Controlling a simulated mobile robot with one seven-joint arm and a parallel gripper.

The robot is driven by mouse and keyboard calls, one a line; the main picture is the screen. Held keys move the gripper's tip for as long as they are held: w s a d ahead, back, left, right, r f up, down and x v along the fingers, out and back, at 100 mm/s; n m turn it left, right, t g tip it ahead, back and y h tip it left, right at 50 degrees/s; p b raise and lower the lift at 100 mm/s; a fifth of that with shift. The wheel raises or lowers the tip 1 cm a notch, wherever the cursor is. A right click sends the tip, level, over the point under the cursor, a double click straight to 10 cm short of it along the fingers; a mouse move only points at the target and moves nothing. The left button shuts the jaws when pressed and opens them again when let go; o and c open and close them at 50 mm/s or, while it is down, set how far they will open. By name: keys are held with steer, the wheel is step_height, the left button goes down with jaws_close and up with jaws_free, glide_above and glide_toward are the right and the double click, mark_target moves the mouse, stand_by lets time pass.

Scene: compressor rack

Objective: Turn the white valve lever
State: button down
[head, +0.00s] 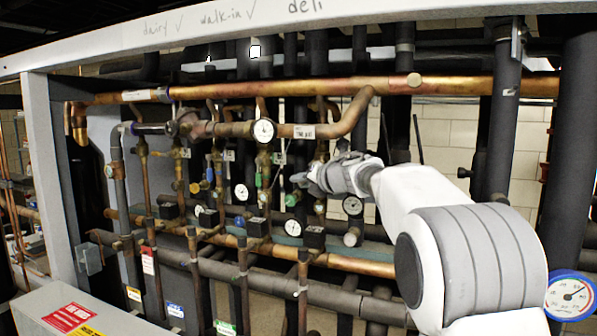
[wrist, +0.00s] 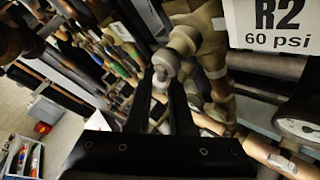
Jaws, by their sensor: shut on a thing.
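My gripper (head: 300,180) reaches in from the right among the copper pipes and valves in the head view. In the wrist view its two black fingers (wrist: 160,88) point up toward a pale, round-ended piece (wrist: 166,63), which looks like the white valve lever, beside a brass-coloured fitting. The fingers are shut on this pale piece near their tips. The lever's full shape and angle are hidden by the fingers. In the head view I cannot make out the lever, as my gripper covers that spot.
A white "R2 60 psi" tag (wrist: 270,25) hangs close at the right in the wrist view. A round gauge (head: 263,131) is left of my gripper, and another gauge (head: 353,206) is below it. A large copper pipe (head: 300,88) crosses above. Pipes crowd my gripper closely.

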steer(key=shift+s+d+f+n+g+h, duration=0.2)
steer(key=shift+d+f+n+g+h, duration=0.1)
steer(key=shift+d+n+g+h, duration=0.25)
steer(key=shift+s+d+f+n+g+h, duration=0.15)
steer(key=shift+d+f+n+g+h, duration=0.2)
steer(key=shift+g+h, duration=0.3)
steer(key=c, duration=0.8)
jaws_free()
steer(key=shift+a, duration=0.1)
